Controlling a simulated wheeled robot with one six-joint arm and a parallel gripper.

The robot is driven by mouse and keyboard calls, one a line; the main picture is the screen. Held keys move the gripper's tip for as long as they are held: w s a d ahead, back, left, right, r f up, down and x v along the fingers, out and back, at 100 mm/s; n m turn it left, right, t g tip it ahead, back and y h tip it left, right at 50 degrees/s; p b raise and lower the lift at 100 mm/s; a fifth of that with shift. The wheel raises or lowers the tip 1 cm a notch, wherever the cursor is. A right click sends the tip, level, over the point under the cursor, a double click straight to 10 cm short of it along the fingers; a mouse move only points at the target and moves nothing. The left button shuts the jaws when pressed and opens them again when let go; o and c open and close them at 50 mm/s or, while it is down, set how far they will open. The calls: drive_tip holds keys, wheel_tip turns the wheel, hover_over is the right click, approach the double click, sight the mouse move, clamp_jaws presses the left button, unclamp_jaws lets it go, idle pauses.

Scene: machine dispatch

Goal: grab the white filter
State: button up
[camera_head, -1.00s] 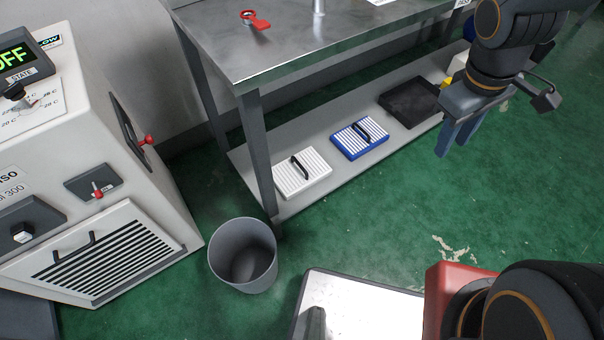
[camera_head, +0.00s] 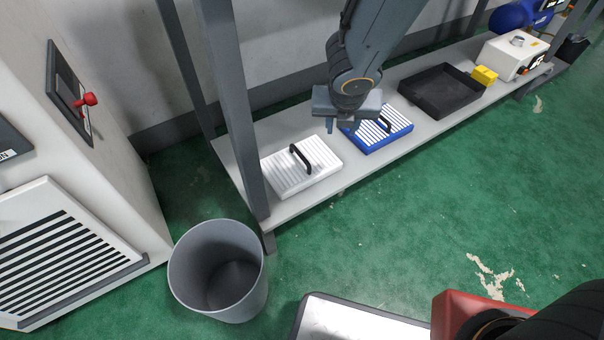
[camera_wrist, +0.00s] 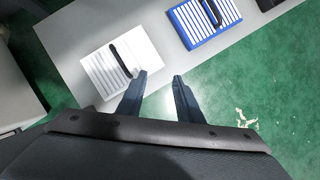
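The white filter (camera_head: 294,176) is a flat ribbed panel with a black handle, lying on the low shelf in the head view. In the wrist view the white filter (camera_wrist: 108,79) lies just beyond and left of my fingertips. A blue filter (camera_head: 382,132) with a black handle lies to its right, partly behind my gripper. My gripper (camera_head: 332,126) shows above the shelf, right of the white filter. In the wrist view its two fingers (camera_wrist: 162,76) are apart with nothing between them. The fingers do not touch the white filter's handle.
The low shelf (camera_head: 320,196) also bears a black tray (camera_head: 440,98), a yellow block (camera_head: 485,75) and a white box (camera_head: 508,58). A table leg (camera_head: 232,118) stands left of the white filter. A grey bin (camera_head: 218,312) is on the green floor in front.

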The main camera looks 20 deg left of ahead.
sight(303, 157)
drive_tip(key=shift+w+a+f+n+y+b, duration=0.3)
drive_tip(key=shift+a+f+n+b, duration=1.25)
drive_tip(key=shift+f, duration=1.15)
drive_tip(key=shift+w+a+f+n+y+b, duration=0.15)
drive_tip(key=shift+w+a+f+n+b, duration=0.2)
drive_tip(key=shift+a+f+n+b, duration=1.4)
drive_tip(key=shift+w+a+f+n+y+b, duration=0.3)
drive_tip(key=shift+a+f+n+b, duration=0.5)
drive_tip(key=shift+a+f+b, duration=2)
drive_tip(key=shift+d+f+p, duration=0.8)
drive_tip(key=shift+d, duration=0.3)
clamp_jaws()
